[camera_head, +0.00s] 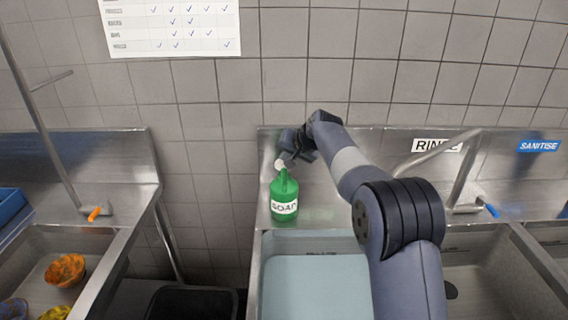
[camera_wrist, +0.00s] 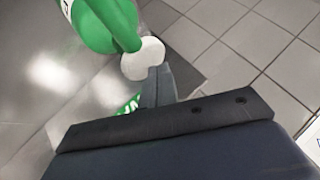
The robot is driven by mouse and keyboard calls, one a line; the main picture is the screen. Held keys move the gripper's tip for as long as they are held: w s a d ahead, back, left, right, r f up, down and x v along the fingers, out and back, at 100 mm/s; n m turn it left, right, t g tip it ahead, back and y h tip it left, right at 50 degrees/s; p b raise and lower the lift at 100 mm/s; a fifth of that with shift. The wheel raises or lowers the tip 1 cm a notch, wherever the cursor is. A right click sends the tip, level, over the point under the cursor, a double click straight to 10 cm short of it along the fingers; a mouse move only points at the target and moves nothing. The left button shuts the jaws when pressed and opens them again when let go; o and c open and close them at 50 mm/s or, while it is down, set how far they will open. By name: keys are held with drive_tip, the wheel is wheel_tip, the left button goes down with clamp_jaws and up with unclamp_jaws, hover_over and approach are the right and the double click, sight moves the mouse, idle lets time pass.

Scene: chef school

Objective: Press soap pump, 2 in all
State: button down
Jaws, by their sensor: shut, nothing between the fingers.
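A green soap bottle (camera_head: 284,194) with a white "SOAP" label stands upright on the metal ledge behind the water-filled sink. Its white pump top (camera_head: 280,164) sits at the bottle's upper end. My gripper (camera_head: 288,150) is shut and empty, just above and beside the pump top. In the wrist view, the shut fingertips (camera_wrist: 159,72) reach the edge of the white pump top (camera_wrist: 143,58), with the green bottle (camera_wrist: 105,24) beyond. I cannot tell whether they touch it or how far the pump is pressed.
The sink basin (camera_head: 256,285) holds bluish water in front of the bottle. A tap (camera_head: 463,172) stands to the right, by the "RINSE" sign (camera_head: 437,146). A left sink holds an orange bowl (camera_head: 65,271). The tiled wall rises close behind.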

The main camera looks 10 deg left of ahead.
drive_tip(key=shift+f+b, duration=0.65)
drive_tip(key=shift+f, duration=0.45)
idle(0.5)
idle(0.3)
drive_tip(key=shift+r+p, duration=1.25)
drive_tip(key=shift+r, duration=0.2)
wheel_tip(320, 180, up, 5)
drive_tip(key=p, duration=0.4)
drive_tip(key=shift+r+p, duration=0.15)
drive_tip(key=shift+p, duration=0.2)
idle(1.6)
